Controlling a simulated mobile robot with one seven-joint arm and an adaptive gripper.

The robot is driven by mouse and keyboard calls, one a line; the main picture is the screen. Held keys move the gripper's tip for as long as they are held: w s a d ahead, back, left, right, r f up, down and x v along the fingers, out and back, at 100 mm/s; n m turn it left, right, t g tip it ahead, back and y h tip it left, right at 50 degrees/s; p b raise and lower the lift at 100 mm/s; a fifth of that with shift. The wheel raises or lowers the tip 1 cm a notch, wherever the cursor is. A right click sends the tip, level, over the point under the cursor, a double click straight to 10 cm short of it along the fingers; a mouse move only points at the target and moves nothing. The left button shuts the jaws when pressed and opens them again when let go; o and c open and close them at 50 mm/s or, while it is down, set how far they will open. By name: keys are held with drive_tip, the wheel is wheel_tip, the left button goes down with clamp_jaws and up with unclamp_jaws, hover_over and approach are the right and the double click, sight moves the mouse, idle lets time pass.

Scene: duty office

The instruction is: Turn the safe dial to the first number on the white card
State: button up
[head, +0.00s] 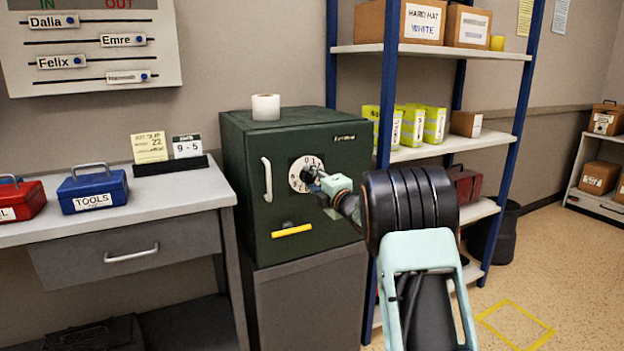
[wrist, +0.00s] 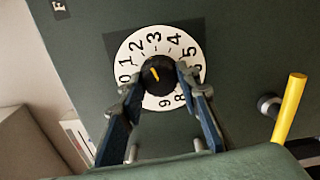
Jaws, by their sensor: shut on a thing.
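The dark green safe (head: 240,160) stands on a grey cabinet. Its white dial (head: 296,184) is on the door front, and it also shows in the wrist view (wrist: 124,62) with black numerals around a black knob (wrist: 158,86). A yellow mark on the knob points towards about the 2 in the wrist view. My gripper (head: 312,175) is shut on the knob, one finger on each side, as the wrist view also shows (wrist: 159,74). The fingers hide part of the dial. The white card (head: 187,147) on the desk reads "9 - 5" under a dark green header.
A yellow card (head: 150,147) reading 22 stands left of the white card. The safe has a silver handle (head: 267,180) and a yellow bar (head: 291,231), which shows close by in the wrist view (wrist: 290,108). A blue-posted shelf (head: 440,152) stands right of the safe.

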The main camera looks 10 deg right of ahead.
drive_tip(key=m+p, duration=0.1)
drive_tip(key=m, duration=0.3)
drive_tip(key=shift+r+m, duration=0.1)
drive_tip(key=shift+m, duration=0.2)
drive_tip(key=m+p, duration=0.2)
drive_tip(key=m, duration=0.3)
drive_tip(key=m+p, duration=0.2)
drive_tip(key=m, duration=0.3)
drive_tip(key=shift+m+p, duration=0.4)
drive_tip(key=m+p, duration=0.2)
drive_tip(key=m, duration=0.2)
drive_tip(key=shift+m, duration=0.3)
drive_tip(key=m+p, duration=0.2)
drive_tip(key=m, duration=0.3)
drive_tip(key=m+p, duration=0.1)
drive_tip(key=m, duration=0.4)
drive_tip(key=shift+p, duration=0.35)
drive_tip(key=m, duration=0.5)
drive_tip(key=shift+d+p, duration=0.1)
drive_tip(key=shift+p, duration=0.2)
drive_tip(key=shift+m, duration=2.1)
